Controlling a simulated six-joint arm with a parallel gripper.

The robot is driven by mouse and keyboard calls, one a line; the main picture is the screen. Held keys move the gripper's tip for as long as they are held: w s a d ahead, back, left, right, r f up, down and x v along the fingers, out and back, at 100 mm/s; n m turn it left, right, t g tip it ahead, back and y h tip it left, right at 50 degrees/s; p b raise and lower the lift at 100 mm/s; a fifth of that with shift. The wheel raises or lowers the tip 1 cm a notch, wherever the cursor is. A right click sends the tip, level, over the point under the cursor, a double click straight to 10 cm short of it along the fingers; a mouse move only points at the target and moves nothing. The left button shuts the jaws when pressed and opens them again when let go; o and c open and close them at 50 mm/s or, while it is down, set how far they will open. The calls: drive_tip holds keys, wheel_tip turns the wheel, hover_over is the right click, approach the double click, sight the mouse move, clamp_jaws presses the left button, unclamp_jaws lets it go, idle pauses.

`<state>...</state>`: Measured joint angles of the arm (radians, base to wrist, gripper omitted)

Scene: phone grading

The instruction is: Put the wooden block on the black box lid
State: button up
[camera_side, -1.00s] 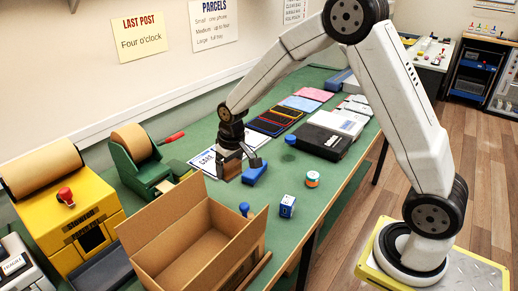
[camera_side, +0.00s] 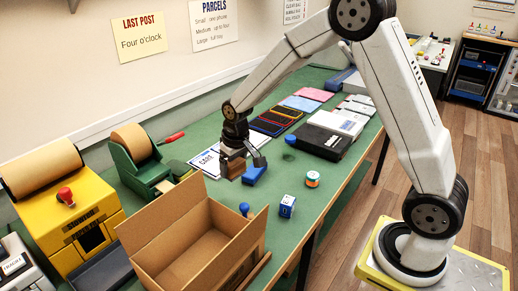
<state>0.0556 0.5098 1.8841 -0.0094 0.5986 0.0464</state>
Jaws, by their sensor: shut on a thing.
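The wooden block (camera_side: 235,169) is a small brown piece at the end of my arm, in the middle of the green bench. My gripper (camera_side: 243,160) is shut on it; the fingers partly cover it. I cannot tell whether the block touches the bench. The black box lid (camera_side: 318,141) lies flat further back and to the right of my gripper, with white lettering on its front edge. The block is clearly apart from it.
A blue object (camera_side: 254,174) lies right beside the block. An open cardboard box (camera_side: 190,245) stands in front. A blue-and-white cube (camera_side: 287,206) and a round tub (camera_side: 312,179) stand to the right.

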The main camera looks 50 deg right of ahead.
drive_tip(key=s+d+r+m+h, duration=0.1)
drive_tip(key=s+d+m, duration=0.25)
drive_tip(key=d, duration=0.55)
drive_tip(key=s+d+r+m, duration=0.25)
drive_tip(key=d+m, duration=0.25)
drive_tip(key=d, duration=0.5)
drive_tip(key=s+d+r+m+g, duration=0.1)
drive_tip(key=s+d+r+m, duration=0.1)
drive_tip(key=s+d+m, duration=0.6)
drive_tip(key=s+d, duration=0.4)
drive_tip(key=d, duration=0.1)
drive_tip(key=shift+s+d+g+h, duration=0.25)
drive_tip(key=shift+s+g+h, duration=0.05)
drive_tip(key=shift+s+g, duration=0.1)
drive_tip(key=shift+m, duration=0.25)
hover_over(324, 143)
wheel_tip(324, 143, down, 9)
drive_tip(key=shift+s+f, duration=0.1)
drive_tip(key=shift+f, duration=0.05)
